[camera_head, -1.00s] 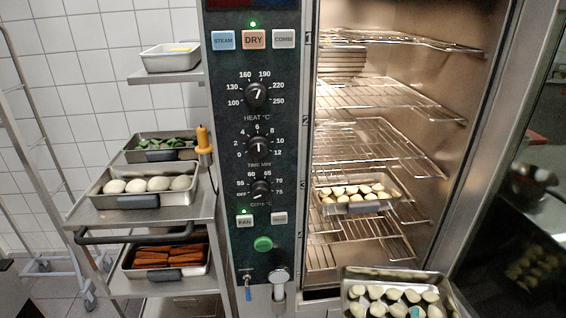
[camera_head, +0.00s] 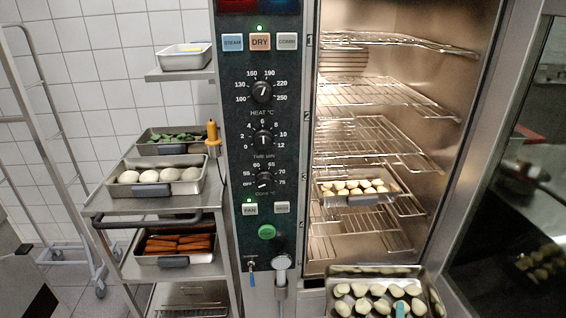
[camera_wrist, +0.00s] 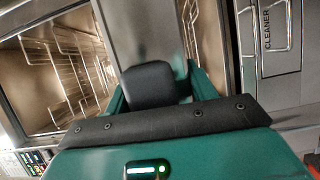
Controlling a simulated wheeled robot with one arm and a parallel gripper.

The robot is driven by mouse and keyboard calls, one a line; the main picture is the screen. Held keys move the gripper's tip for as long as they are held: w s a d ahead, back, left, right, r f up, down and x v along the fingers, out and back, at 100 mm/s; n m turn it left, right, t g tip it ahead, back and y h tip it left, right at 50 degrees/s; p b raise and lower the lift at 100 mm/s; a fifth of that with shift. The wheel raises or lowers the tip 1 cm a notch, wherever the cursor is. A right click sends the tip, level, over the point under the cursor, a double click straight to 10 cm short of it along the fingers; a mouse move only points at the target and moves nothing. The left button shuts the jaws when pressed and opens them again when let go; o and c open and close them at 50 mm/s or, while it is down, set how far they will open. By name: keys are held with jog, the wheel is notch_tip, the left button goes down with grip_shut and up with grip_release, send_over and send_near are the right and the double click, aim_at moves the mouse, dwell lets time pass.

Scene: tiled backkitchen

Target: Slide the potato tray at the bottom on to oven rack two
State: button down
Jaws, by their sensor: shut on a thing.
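A metal tray of pale potato slices (camera_head: 331,297) is at the bottom of the head view, in front of the open oven (camera_head: 434,150) and outside it. My gripper (camera_wrist: 153,86) is shut on the tray's dark handle in the wrist view. In the head view only a small teal part of it shows at the tray's near side. The oven has several wire racks, one above another; the upper ones (camera_head: 385,92) are empty. A second potato tray (camera_head: 362,200) rests on a lower rack inside. The held tray's near edge is cut off.
The control panel (camera_head: 262,160) stands left of the oven opening, and the open glass door (camera_head: 510,170) stands to the right. A side cart (camera_head: 130,203) at the left holds trays of eggs (camera_head: 152,190), greens (camera_head: 170,148) and carrot-like sticks (camera_head: 182,260).

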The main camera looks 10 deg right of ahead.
aim_at(358, 311)
jog(key=w+a+r+n+y, duration=0.1)
jog(key=a, duration=0.2)
jog(key=w+a+r+n+t+y+p, duration=0.1)
jog(key=a, duration=0.2)
jog(key=w+a+r+y+p, duration=0.1)
jog(key=w+a, duration=0.1)
jog(key=a, duration=0.2)
jog(key=shift+a+r+n+t+y, duration=0.1)
jog(key=shift+r+n+t+y, duration=0.2)
jog(key=shift+r+n, duration=0.1)
jog(key=w+a+r+n+y+p, duration=0.1)
jog(key=a+y, duration=0.3)
jog(key=a, duration=0.7)
jog(key=shift+w+r+n+t+p, duration=0.15)
jog(key=shift+r+n+t+p, duration=0.15)
jog(key=shift+r+n+p, duration=0.5)
